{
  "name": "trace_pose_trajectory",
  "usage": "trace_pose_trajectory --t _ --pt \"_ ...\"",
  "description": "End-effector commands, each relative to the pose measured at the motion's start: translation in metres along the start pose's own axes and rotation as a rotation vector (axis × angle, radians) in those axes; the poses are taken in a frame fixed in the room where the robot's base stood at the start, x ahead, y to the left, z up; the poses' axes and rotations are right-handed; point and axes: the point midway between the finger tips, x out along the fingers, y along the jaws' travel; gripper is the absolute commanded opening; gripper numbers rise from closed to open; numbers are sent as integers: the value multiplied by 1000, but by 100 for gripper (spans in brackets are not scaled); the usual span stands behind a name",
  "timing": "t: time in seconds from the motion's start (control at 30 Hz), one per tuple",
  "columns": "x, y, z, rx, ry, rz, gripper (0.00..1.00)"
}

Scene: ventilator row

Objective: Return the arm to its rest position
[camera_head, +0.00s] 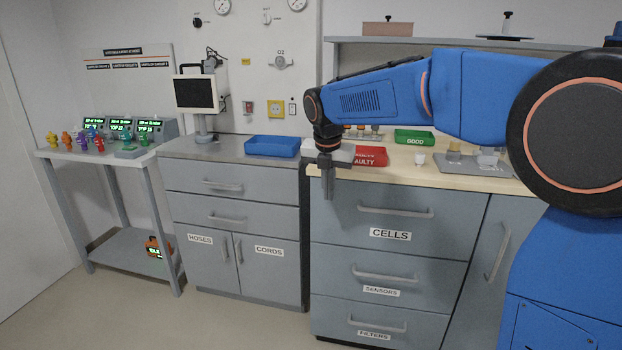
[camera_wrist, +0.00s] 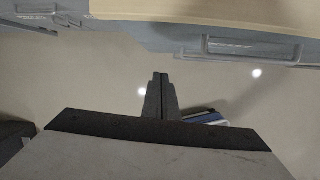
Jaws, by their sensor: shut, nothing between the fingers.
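My blue arm reaches across the right half of the head view, and my gripper (camera_head: 328,184) hangs from its end, pointing down. The gripper is in front of the wooden counter (camera_head: 450,177) and the CELLS drawer (camera_head: 400,222). In the wrist view my gripper (camera_wrist: 160,82) shows with its two fingers together, empty, above the pale floor (camera_wrist: 90,85). A drawer handle (camera_wrist: 250,47) and the counter edge lie beyond the fingertips there.
A red FAULTY tray (camera_head: 371,157), a green GOOD tray (camera_head: 414,137) and a grey mat (camera_head: 450,168) are on the wooden counter. A blue tray (camera_head: 272,146) and a monitor (camera_head: 196,94) stand on the grey cabinet. A side table (camera_head: 60,153) holds several devices.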

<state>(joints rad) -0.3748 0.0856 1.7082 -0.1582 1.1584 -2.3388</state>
Motion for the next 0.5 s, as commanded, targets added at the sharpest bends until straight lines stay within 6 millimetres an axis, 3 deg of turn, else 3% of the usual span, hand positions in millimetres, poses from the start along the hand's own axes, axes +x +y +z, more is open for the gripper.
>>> trace_pose_trajectory --t 0.27,0.5 --pt "-25 -83 -38 511 -9 35 0" --pt "-35 -152 -84 1002 -4 72 0"
